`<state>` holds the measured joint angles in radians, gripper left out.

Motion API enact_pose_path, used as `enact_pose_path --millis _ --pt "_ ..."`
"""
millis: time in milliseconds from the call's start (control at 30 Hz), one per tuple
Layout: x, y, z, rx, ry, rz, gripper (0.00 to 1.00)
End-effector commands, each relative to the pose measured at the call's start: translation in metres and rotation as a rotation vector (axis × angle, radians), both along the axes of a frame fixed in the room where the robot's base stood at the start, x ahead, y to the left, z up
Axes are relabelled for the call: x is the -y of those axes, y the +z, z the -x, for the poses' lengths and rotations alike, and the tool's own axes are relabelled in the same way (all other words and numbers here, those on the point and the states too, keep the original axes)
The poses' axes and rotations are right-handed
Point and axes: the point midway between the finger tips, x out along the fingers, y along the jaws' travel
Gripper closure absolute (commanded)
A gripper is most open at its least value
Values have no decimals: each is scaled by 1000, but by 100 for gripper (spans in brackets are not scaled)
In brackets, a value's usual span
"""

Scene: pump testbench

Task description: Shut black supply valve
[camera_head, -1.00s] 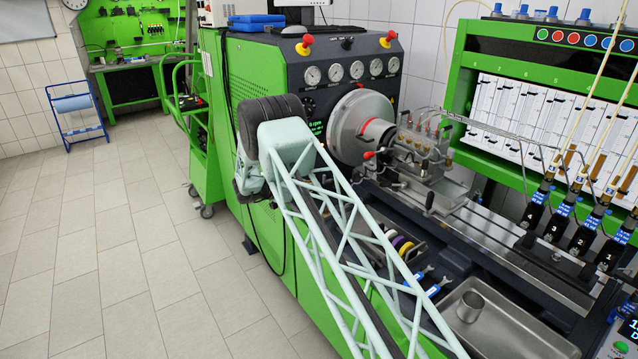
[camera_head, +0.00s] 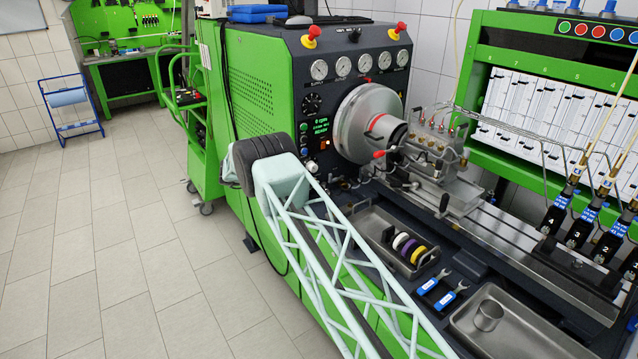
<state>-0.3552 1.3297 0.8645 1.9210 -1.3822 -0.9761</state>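No part is clearly marked as the black supply valve. My gripper is out of view. Only my pale lattice arm and its dark joint show, in front of the bench's left side.
Several black injectors (camera_head: 556,218) stand at right. A green trolley (camera_head: 205,160) stands behind left.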

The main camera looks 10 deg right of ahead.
Motion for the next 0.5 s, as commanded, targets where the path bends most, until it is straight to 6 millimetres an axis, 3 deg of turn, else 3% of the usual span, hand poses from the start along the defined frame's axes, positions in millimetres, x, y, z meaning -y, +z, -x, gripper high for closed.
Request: enact_pose_path --millis 500 --pt "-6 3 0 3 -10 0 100"
